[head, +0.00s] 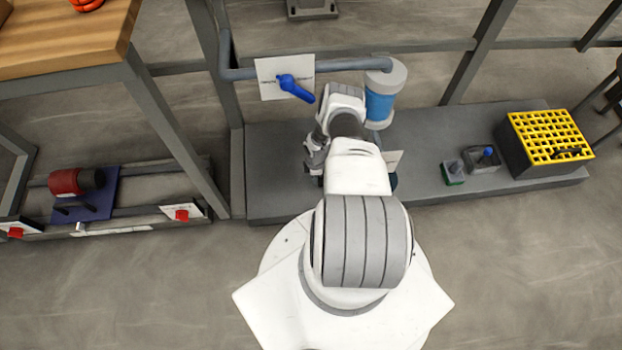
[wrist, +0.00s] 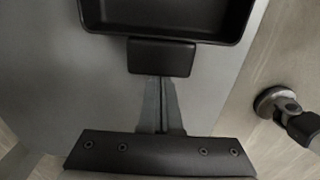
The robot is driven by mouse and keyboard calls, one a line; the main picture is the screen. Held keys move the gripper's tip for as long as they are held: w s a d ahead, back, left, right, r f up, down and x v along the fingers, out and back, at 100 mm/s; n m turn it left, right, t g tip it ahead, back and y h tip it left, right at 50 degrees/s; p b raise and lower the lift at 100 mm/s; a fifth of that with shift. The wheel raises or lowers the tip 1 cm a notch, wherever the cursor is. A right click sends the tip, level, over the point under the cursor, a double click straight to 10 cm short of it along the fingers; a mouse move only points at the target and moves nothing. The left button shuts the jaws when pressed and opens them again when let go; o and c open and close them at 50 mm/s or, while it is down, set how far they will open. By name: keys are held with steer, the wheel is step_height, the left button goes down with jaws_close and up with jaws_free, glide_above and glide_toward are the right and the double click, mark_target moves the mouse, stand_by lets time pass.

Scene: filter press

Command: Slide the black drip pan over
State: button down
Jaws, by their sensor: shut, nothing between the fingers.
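The black drip pan (wrist: 165,22) shows at the top of the wrist view, a shallow tray with raised walls, cut off by the frame edge. A black tab (wrist: 162,57) sticks out from its near side. My gripper (wrist: 160,82) is shut and empty. Its fingertips end at the near edge of the tab; I cannot tell whether they touch it. In the head view my own arm covers the pan.
The pan rests on a grey platform (head: 270,195). Above it are a blue filter cylinder (head: 380,105), a grey pipe (head: 340,66) and a blue lever (head: 295,88). A yellow-grated box (head: 550,135) and small fittings (head: 454,171) stand right.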

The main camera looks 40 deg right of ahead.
steer(key=s+d, duration=0.2)
steer(key=d, duration=0.3)
steer(key=shift+s, duration=0.4)
steer(key=a, duration=0.1)
steer(key=w+a, duration=0.1)
steer(key=a, duration=0.1)
steer(key=shift+w, duration=0.3)
steer(key=shift+w+a+r+p, duration=0.15)
steer(key=shift+r+p, duration=0.15)
steer(key=shift+r, duration=0.15)
steer(key=shift+w+a+r+p, duration=0.15)
steer(key=shift+r+p, duration=0.15)
steer(key=shift+r, duration=0.15)
step_height(320, 180, up, 8)
steer(key=p, duration=0.3)
steer(key=shift+s+d+r, duration=0.1)
steer(key=shift+s, duration=0.05)
